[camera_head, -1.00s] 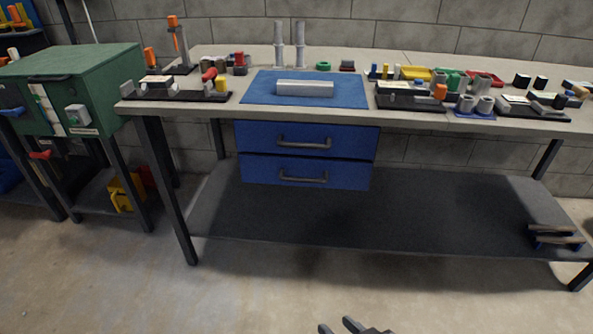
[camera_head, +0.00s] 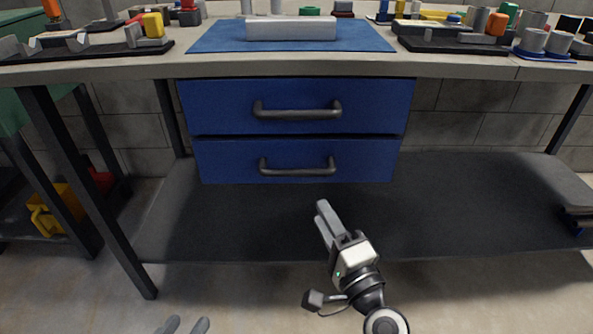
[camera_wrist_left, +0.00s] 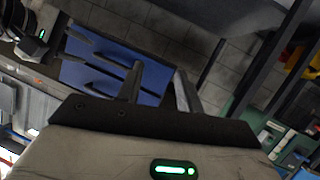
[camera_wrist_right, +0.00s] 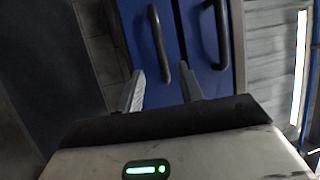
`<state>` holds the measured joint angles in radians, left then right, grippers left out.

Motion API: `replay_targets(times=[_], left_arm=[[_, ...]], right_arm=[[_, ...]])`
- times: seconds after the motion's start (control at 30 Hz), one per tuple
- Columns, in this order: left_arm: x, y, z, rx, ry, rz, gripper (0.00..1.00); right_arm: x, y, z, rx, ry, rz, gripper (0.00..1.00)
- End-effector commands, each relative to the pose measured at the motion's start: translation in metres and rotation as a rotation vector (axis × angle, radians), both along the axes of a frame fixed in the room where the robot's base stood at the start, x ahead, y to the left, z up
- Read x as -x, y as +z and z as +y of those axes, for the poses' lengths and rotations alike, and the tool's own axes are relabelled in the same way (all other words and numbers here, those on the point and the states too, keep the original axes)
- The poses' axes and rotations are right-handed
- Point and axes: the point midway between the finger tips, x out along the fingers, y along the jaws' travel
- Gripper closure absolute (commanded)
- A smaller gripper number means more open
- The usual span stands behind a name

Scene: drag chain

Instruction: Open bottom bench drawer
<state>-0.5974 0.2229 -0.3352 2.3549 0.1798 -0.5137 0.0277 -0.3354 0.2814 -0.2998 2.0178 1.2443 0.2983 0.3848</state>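The bottom bench drawer (camera_head: 230,162) is blue with a dark bar handle (camera_head: 298,171) and sits closed under the bench top. My right gripper (camera_head: 323,212) is below and in front of it, to the right of the handle's middle, apart from it. In the right wrist view the bottom drawer's handle (camera_wrist_right: 160,45) lies ahead, with the fingers (camera_wrist_right: 164,82) open and empty. My left gripper (camera_head: 184,325) is at the bottom edge of the head view, far from the drawer. Its fingers (camera_wrist_left: 157,78) are apart and empty in the left wrist view.
The blue top drawer (camera_head: 215,105) with its own handle (camera_head: 297,110) is closed directly above. A dark lower shelf (camera_head: 440,195) spans the bench below. A bench leg (camera_head: 95,205) stands at left. The space before the drawers is otherwise clear.

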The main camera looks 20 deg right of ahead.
Motion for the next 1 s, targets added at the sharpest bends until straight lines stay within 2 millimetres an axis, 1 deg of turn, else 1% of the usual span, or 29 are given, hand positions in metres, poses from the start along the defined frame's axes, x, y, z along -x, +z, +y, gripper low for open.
replay_targets(times=[0.03, 0.3, 0.4, 0.5, 0.6, 0.7, 1.0], left_arm=[[0.0, 0.001, 0.0, -0.004, 0.001, 0.005, 0.64], [-0.001, -0.005, 0.002, -0.02, 0.004, 0.038, 0.64], [-0.001, -0.006, 0.003, -0.022, 0.005, 0.043, 0.64], [-0.001, -0.007, 0.003, -0.023, 0.005, 0.046, 0.64], [-0.001, -0.007, 0.003, -0.023, 0.005, 0.046, 0.64], [-0.001, -0.007, 0.003, -0.023, 0.005, 0.046, 0.64], [-0.001, -0.007, 0.003, -0.024, 0.006, 0.047, 0.64]], right_arm=[[-0.013, 0.006, 0.001, -0.002, -0.003, -0.005, 0.62], [-0.07, 0.015, 0.008, 0.0, -0.001, -0.003, 0.62], [-0.089, 0.017, 0.01, 0.001, -0.001, -0.002, 0.62], [-0.103, 0.019, 0.012, 0.003, 0.001, -0.002, 0.62], [-0.113, 0.02, 0.014, 0.002, 0.001, -0.001, 0.62], [-0.118, 0.021, 0.014, 0.003, 0.0, 0.0, 0.62], [-0.12, 0.021, 0.014, 0.003, 0.0, 0.0, 0.62]])
